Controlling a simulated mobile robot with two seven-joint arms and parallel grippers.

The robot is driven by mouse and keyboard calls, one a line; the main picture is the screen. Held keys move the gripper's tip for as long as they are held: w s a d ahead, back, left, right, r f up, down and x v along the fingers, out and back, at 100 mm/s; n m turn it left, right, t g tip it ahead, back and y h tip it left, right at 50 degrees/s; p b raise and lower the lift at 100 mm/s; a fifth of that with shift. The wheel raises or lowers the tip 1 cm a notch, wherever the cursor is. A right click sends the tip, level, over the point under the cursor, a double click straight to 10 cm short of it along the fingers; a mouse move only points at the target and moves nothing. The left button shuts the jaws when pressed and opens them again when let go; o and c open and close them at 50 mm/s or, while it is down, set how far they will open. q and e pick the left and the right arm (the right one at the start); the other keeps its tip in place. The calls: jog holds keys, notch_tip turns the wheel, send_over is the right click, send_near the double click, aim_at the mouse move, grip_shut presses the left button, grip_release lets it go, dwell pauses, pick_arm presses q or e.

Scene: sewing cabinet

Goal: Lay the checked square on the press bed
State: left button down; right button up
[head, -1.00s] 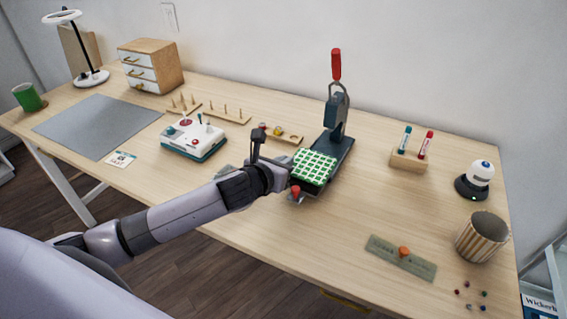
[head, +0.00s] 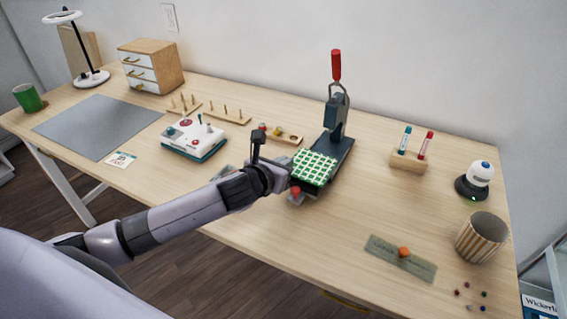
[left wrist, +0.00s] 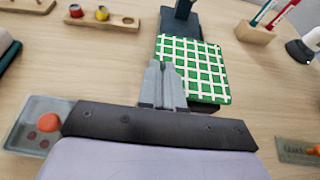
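The checked square (head: 314,167), green with white lines, lies flat over the front of the dark press bed (head: 337,152). It also shows in the left wrist view (left wrist: 197,68), where a dark edge of the bed shows beneath its lower right side. Whether it touches the bed all over cannot be told. My left gripper (head: 286,178) is at the square's near left edge. In the left wrist view its fingers (left wrist: 164,68) are together and overlap that edge; they appear shut on it. The press has a raised red-handled lever (head: 336,65). My right gripper is not in view.
A wooden holder with small spools (head: 280,134) lies left of the press. A grey-green plate with an orange knob (head: 402,253) and a striped cup (head: 481,238) are at right. The table between is clear.

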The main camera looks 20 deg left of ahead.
pick_arm(q)
jog(key=shift+f+p, duration=0.35)
dwell(0.8)
jog(key=c, duration=1.2)
grip_release()
jog(key=shift+p+v, duration=0.35)
jog(key=shift+v, duration=3.25)
